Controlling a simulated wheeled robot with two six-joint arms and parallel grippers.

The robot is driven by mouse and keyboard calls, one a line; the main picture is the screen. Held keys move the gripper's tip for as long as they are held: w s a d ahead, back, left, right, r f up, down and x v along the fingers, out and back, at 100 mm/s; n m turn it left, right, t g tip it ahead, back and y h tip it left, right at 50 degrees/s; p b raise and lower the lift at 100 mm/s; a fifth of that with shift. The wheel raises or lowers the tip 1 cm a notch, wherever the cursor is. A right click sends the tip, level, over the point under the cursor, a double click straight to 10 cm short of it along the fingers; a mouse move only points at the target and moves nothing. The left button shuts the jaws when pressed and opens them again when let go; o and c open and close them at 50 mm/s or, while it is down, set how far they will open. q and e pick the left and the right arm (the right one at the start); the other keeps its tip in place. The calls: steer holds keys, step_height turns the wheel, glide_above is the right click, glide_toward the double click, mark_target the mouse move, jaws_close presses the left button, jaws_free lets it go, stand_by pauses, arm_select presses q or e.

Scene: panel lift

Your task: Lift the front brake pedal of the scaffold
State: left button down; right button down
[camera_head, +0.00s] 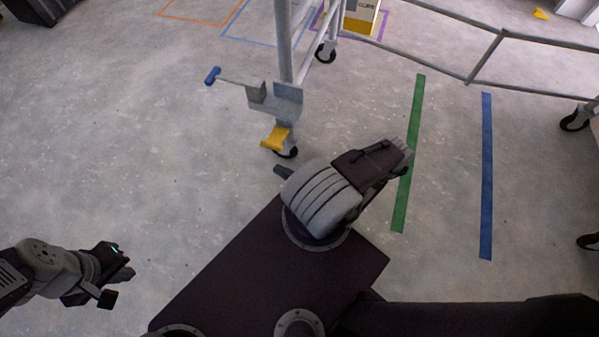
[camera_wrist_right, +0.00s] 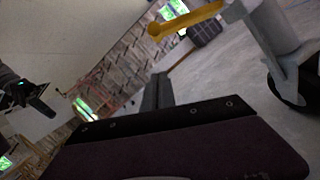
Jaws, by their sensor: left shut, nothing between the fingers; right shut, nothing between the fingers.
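The scaffold (camera_head: 284,40) stands at the top of the head view. Its yellow front brake pedal (camera_head: 275,138) sits low on the near post, just above a dark caster wheel (camera_head: 287,153). In the right wrist view the pedal (camera_wrist_right: 185,20) crosses the top, beside the wheel (camera_wrist_right: 290,92). My right gripper (camera_head: 284,172) is mostly hidden behind my own arm; its dark tip shows just below the pedal, apart from it. In the right wrist view its fingers (camera_wrist_right: 156,92) are together and empty. My left gripper (camera_head: 120,277) is shut and empty at lower left, far from the pedal.
A bracket (camera_head: 275,98) with a blue-ended handle (camera_head: 212,76) is on the post above the pedal. Grey rails (camera_head: 487,56) and more casters (camera_head: 574,120) lie to the right. Green (camera_head: 409,150) and blue (camera_head: 486,175) floor strips mark clear floor; the left floor is free.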

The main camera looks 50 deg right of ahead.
steer(key=v, duration=0.7)
steer(key=shift+s, duration=0.25)
